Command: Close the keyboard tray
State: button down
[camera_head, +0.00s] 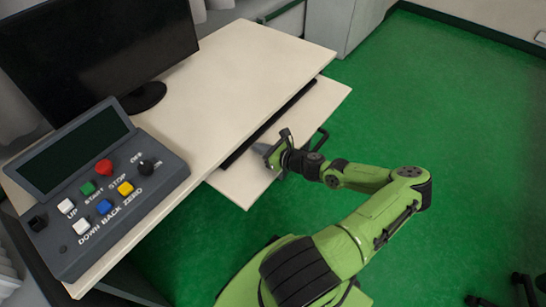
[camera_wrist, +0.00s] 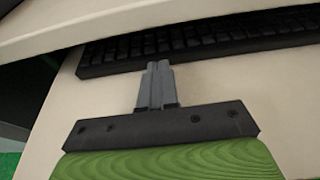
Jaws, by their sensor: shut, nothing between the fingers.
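The keyboard tray (camera_head: 318,108) is a pale board sticking out from under the front edge of the desk (camera_head: 239,75). A black keyboard (camera_wrist: 200,39) lies on it, close to the desk edge and partly hidden under the desktop. My gripper (camera_head: 259,148) is over the tray, near its middle, at the front of my green arm. In the wrist view my gripper (camera_wrist: 157,68) has its grey fingers together and empty, with the tips at the keyboard's near edge. I cannot tell whether they touch the keyboard or the tray.
A control box (camera_head: 95,150) with coloured buttons and a black monitor (camera_head: 98,50) stand on the desk. A grey cabinet (camera_head: 335,22) is behind the desk's far end. The green floor (camera_head: 450,110) to the right is mostly clear. A dark chair base (camera_head: 522,290) shows at bottom right.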

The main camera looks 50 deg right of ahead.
aim_at(246, 142)
jog(key=shift+w+a, duration=0.1)
jog(key=shift+w, duration=0.55)
jog(key=shift+w, duration=0.25)
jog(key=w+p, duration=0.1)
jog(key=w, duration=0.3)
jog(key=shift+w+a+p, duration=0.2)
jog(key=shift+p, duration=0.2)
